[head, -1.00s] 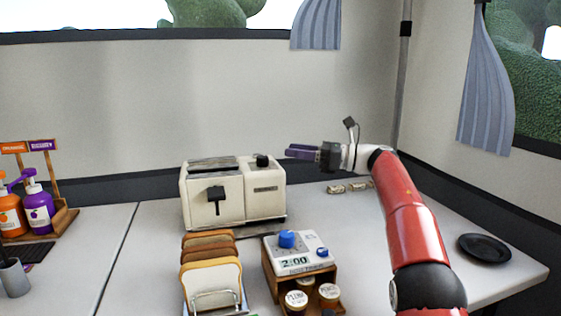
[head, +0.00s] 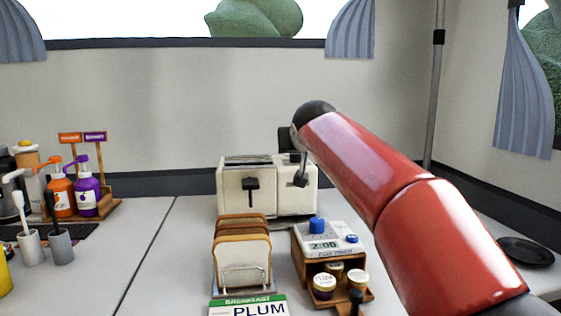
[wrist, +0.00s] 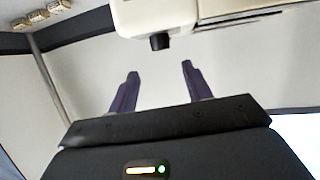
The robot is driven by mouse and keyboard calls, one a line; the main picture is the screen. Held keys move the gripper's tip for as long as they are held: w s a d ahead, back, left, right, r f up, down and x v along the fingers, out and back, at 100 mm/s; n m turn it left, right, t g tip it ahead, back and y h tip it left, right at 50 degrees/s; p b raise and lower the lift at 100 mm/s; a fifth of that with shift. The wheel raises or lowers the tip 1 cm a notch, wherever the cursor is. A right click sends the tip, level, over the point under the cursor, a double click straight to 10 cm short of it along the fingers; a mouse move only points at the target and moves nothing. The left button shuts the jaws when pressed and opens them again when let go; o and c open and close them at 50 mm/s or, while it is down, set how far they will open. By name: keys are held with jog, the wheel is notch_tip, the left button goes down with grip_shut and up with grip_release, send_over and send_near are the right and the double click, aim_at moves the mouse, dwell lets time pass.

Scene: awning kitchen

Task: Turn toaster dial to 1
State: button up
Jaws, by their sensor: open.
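The cream toaster (head: 270,196) with a dark front lever stands at the back of the counter in the head view. In the wrist view its body (wrist: 180,12) crosses the top edge, and its black dial (wrist: 160,42) sticks out toward my gripper. My gripper (wrist: 160,69) is open and empty, with its two purple fingers spread. In the picture the dial lies just beyond the fingertips and sideways between them; no contact shows. In the head view my red arm hides most of the gripper and crowds the dial area. The dial's markings cannot be read.
In front of the toaster stand a rack of bread slices (head: 242,250) and a blue-knobbed timer (head: 322,243) on a wooden jar holder. Sauce bottles (head: 88,196) stand at the left. A black plate (head: 525,251) lies at the right. The wall is close behind.

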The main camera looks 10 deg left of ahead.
aim_at(297, 154)
jog(key=x, duration=0.3)
jog(key=f+p+x, duration=0.1)
jog(key=x, duration=0.3)
jog(key=shift+a, duration=0.2)
jog(key=c, duration=1)
jog(key=shift+d+g+y+p, duration=0.1)
jog(key=shift+g+y+p, duration=0.2)
jog(key=shift+p, duration=0.1)
